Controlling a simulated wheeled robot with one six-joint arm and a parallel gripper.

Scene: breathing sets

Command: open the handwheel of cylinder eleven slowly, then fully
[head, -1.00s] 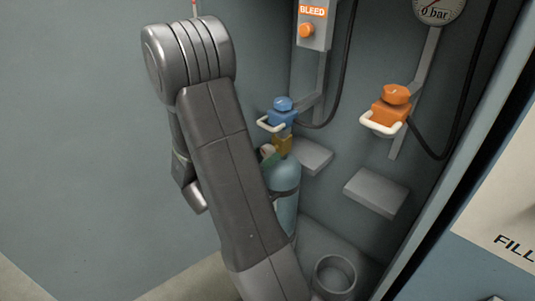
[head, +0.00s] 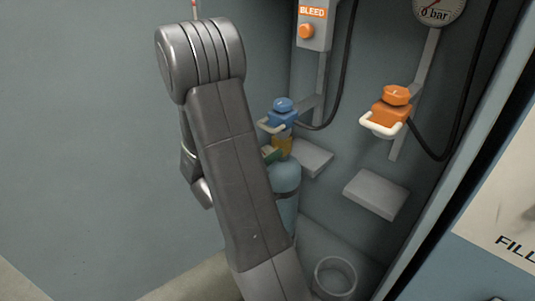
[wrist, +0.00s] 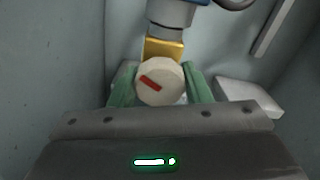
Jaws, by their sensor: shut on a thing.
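The cylinder (head: 286,178) is pale blue and stands upright at the back of the bay, partly hidden behind my arm. A brass valve (head: 282,146) tops it, under a blue connector (head: 281,116) with a white loop handle. In the wrist view the handwheel (wrist: 160,84) is a cream, faceted knob with a red bar slanting down to the right. My gripper (wrist: 158,86) has its green fingers on either side of the knob and is shut on it. The brass valve (wrist: 163,49) shows just behind it. No cylinder number is legible.
An orange connector (head: 390,112) with a white loop hangs to the right, over an empty cup-shaped holder (head: 335,277). Grey brackets (head: 377,194) jut from the wall. A BLEED box (head: 313,25) and a 0 bar gauge (head: 438,9) are above. Hoses hang nearby.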

